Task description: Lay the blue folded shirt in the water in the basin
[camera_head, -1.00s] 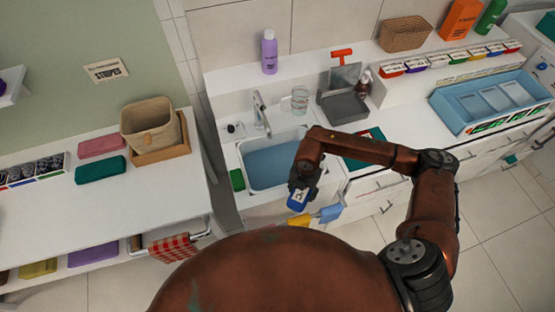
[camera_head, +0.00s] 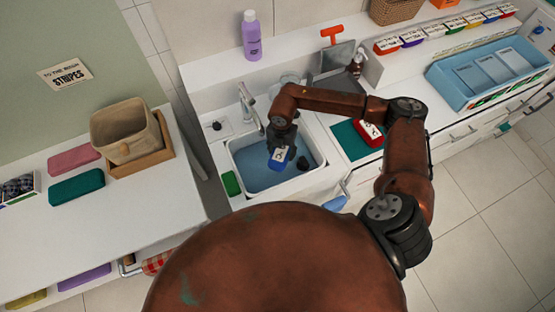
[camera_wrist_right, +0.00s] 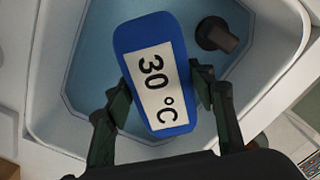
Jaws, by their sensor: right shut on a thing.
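The blue folded shirt (camera_head: 278,162) carries a white label, which reads "30 °C" in the right wrist view (camera_wrist_right: 130,40). My right gripper (camera_head: 280,146) is shut on it; in the wrist view its two fingers (camera_wrist_right: 160,92) press the shirt's sides. The shirt is over the white basin (camera_head: 320,148), inside its rim as seen from above. Blue water (camera_head: 252,175) lies in the basin and also shows behind the shirt in the wrist view (camera_wrist_right: 90,60). I cannot tell whether the shirt touches the water. My left gripper is not in view.
A dark round piece (camera_head: 304,163) sits in the basin's right part. A tap (camera_head: 247,105) stands behind the basin, a green block (camera_head: 231,183) at its left edge. A labelled red item (camera_head: 369,134) lies on a teal mat (camera_head: 345,140) to the right.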

